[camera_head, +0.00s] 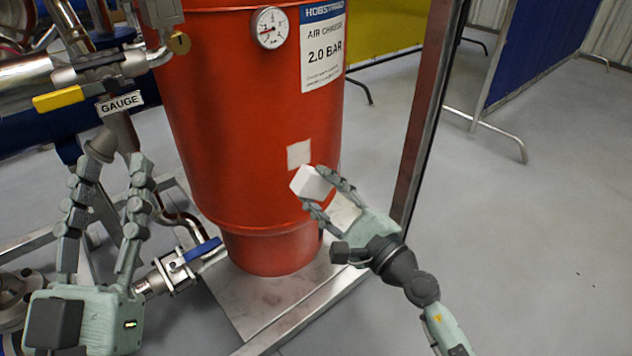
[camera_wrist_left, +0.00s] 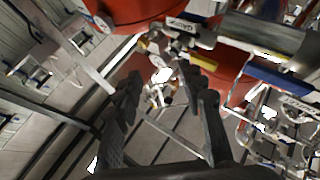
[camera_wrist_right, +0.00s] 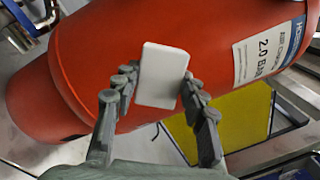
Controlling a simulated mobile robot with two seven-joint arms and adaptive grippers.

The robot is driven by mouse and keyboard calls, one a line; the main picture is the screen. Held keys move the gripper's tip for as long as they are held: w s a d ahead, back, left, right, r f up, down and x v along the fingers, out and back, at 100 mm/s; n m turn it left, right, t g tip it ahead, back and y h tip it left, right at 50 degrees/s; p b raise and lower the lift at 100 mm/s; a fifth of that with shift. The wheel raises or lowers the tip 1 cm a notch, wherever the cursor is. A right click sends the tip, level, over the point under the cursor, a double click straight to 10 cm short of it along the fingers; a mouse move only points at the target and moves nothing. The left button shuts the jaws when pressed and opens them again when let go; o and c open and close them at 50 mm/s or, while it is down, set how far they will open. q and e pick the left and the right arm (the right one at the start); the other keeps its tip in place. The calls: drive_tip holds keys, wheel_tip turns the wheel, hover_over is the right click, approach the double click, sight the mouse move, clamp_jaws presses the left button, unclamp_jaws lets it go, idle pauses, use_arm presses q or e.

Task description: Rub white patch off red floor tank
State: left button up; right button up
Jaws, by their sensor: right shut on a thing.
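The red floor tank (camera_head: 240,130) stands on a metal plate in the middle of the head view. A small white square patch (camera_head: 299,154) shows on its lower right front. My right gripper (camera_head: 325,196) is shut on a white block (camera_head: 309,183), held just below the patch; I cannot tell if the block touches the tank. In the right wrist view the block (camera_wrist_right: 162,76) sits between the fingers in front of the red tank (camera_wrist_right: 95,65), and the patch is not visible there. My left gripper (camera_head: 112,165) is open and empty, left of the tank.
A gauge (camera_head: 269,28) and a label (camera_head: 322,45) are on the tank. Pipes with a yellow-handled valve (camera_head: 57,100) and a blue-handled valve (camera_head: 196,252) stand at the left. A metal post (camera_head: 425,110) rises right of the tank. The floor (camera_head: 540,230) at right is clear.

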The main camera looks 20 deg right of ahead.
sight(289, 156)
use_arm(q)
drive_tip(key=shift+w+d+f+g+p, duration=0.15)
drive_tip(key=shift+f+g+p, duration=0.1)
drive_tip(key=shift+f+g, duration=0.2)
drive_tip(key=shift+w+d+f+g+p, duration=0.15)
drive_tip(key=shift+f+g+p, duration=0.05)
drive_tip(key=shift+f+g, duration=0.2)
use_arm(e)
drive_tip(key=shift+d+x, duration=0.15)
drive_tip(key=shift+x, duration=1.25)
drive_tip(key=shift+d+x, duration=0.1)
drive_tip(key=shift+x, duration=1.3)
use_arm(q)
drive_tip(key=shift+f, duration=0.1)
use_arm(e)
drive_tip(key=shift+f, duration=0.1)
use_arm(q)
drive_tip(key=shift+r, duration=0.25)
use_arm(e)
drive_tip(key=shift+x, duration=1.15)
drive_tip(key=shift+d+f, duration=0.1)
drive_tip(key=shift+d, duration=0.15)
